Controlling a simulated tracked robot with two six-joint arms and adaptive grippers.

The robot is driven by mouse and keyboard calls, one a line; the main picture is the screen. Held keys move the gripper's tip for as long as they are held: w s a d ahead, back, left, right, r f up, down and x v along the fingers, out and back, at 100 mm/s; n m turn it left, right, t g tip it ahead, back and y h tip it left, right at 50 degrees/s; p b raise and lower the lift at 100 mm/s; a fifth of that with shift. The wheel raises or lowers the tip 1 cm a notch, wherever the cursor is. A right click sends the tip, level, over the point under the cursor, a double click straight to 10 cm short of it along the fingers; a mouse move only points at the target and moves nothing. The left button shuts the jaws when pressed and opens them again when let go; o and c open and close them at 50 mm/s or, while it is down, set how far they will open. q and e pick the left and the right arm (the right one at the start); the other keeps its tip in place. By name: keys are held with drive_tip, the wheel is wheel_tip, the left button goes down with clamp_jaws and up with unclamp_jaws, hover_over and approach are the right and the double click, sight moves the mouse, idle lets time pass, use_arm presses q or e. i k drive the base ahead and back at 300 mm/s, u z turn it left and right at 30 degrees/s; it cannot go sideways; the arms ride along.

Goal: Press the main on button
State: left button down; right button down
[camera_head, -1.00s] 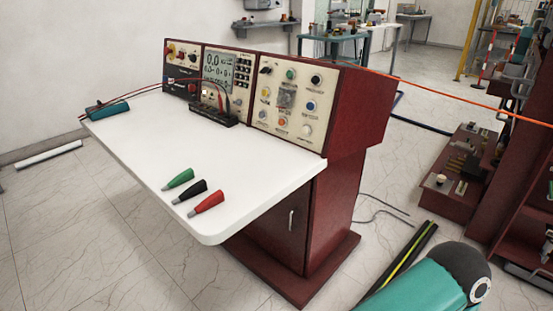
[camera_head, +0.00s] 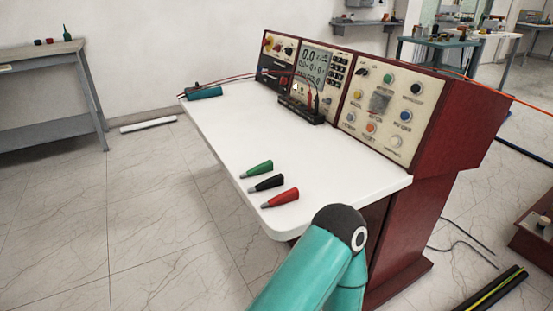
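The dark red control desk (camera_head: 452,125) stands right of centre with a white worktop (camera_head: 222,130). Its right-hand panel (camera_head: 392,92) carries several buttons: a green one (camera_head: 388,78) at the top, a yellow one (camera_head: 358,95) at the left, a blue one (camera_head: 405,115) at the right, an orange one (camera_head: 371,127) low and a large white one (camera_head: 397,142) at the lower right. Their labels are too small to read, so I cannot tell which is the main on button. A teal link of my arm shows at the bottom centre, in front of the desk. Neither gripper is in view.
A black terminal block (camera_head: 301,110) with red and black leads sits before the panels. A grey bench (camera_head: 40,70) stands at the left.

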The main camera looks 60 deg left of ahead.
sight(387, 78)
drive_tip(key=z, duration=0.6)
drive_tip(key=i, duration=0.15)
drive_tip(key=u, duration=2)
drive_tip(key=k, duration=0.55)
drive_tip(key=u, duration=0.4)
drive_tip(key=i, duration=0.6)
drive_tip(key=z, duration=0.3)
